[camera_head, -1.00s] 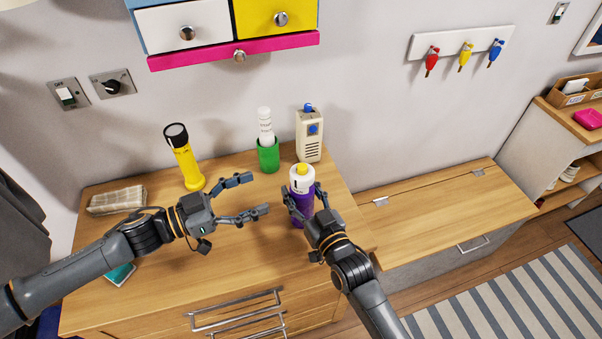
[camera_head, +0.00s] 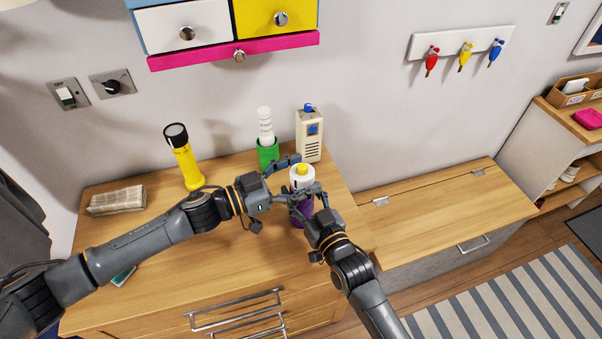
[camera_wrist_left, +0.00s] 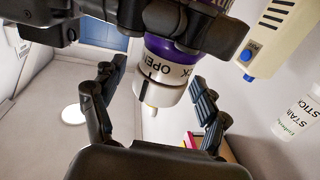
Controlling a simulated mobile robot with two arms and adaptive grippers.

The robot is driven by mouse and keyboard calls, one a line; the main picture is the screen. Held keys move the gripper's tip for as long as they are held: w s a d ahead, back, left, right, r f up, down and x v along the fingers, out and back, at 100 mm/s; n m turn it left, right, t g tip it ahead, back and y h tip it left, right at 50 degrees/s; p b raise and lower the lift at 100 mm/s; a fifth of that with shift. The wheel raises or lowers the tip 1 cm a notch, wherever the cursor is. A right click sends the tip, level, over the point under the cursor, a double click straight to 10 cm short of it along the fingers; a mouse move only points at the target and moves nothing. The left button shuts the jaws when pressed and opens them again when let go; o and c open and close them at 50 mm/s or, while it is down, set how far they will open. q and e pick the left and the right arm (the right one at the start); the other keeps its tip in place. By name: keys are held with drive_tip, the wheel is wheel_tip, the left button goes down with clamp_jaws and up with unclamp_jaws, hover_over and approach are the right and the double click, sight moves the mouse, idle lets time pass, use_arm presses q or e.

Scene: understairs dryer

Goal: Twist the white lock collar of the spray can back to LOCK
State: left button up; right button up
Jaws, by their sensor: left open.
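The purple spray can (camera_head: 301,212) stands upright near the right end of the wooden cabinet top. My right gripper (camera_head: 304,212) is closed around the purple body, partly hidden by my left gripper.
Drawers (camera_head: 225,20) hang above.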

use_arm(q)
drive_tip(key=c, duration=1.2)
drive_tip(key=shift+m+g, duration=0.3)
drive_tip(key=shift+g, duration=0.1)
drive_tip(key=m+g+h, duration=0.1)
drive_tip(key=m+g, duration=0.1)
drive_tip(key=g, duration=0.1)
drive_tip(key=m+g+h, duration=0.1)
drive_tip(key=m+g, duration=0.1)
drive_tip(key=g, duration=0.1)
drive_tip(key=shift+w+g, duration=0.2)
drive_tip(key=shift+g, duration=0.2)
drive_tip(key=m+g+y, duration=0.1)
drive_tip(key=m+g, duration=0.4)
drive_tip(key=g, duration=0.1)
drive_tip(key=shift+g, duration=0.4)
drive_tip(key=shift+m+g, duration=0.3)
drive_tip(key=shift+g, duration=0.1)
drive_tip(key=shift+s+g+y, duration=0.1)
drive_tip(key=shift+g+y, duration=0.3)
